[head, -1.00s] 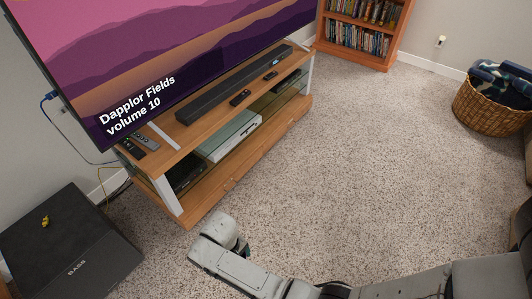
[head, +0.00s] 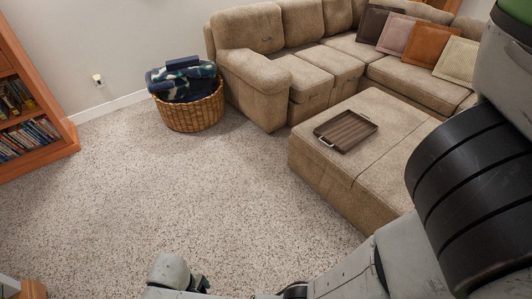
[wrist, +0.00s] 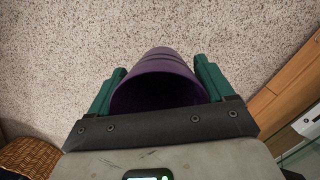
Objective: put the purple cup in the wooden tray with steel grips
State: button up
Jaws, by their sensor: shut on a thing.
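The wooden tray with steel grips (head: 345,131) rests on top of the beige ottoman in the head view and looks empty. In the wrist view my gripper (wrist: 160,85) is shut on the purple cup (wrist: 162,64), with a green finger on each side. The cup's dark open mouth faces the wrist camera, and speckled carpet lies beyond it. In the head view my arm reaches along the bottom edge, and the cup cannot be made out there.
The ottoman (head: 330,182) stands before a beige sectional sofa (head: 262,82) with several cushions. A wicker basket (head: 190,112) with folded blankets stands by the wall. A bookcase (head: 30,110) is at the left. Open carpet (head: 200,200) fills the middle.

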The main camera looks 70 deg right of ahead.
aim_at(339, 135)
jog(key=i+l+z, duration=0.25)
jog(key=z, duration=0.25)
jog(key=i+z, duration=1.1)
jog(key=z, duration=0.25)
jog(key=i+l+z, duration=0.1)
jog(key=z, duration=0.25)
jog(key=i+z, duration=0.2)
jog(key=z, duration=0.2)
jog(key=i+j+z, duration=0.1)
jog(key=z, duration=0.3)
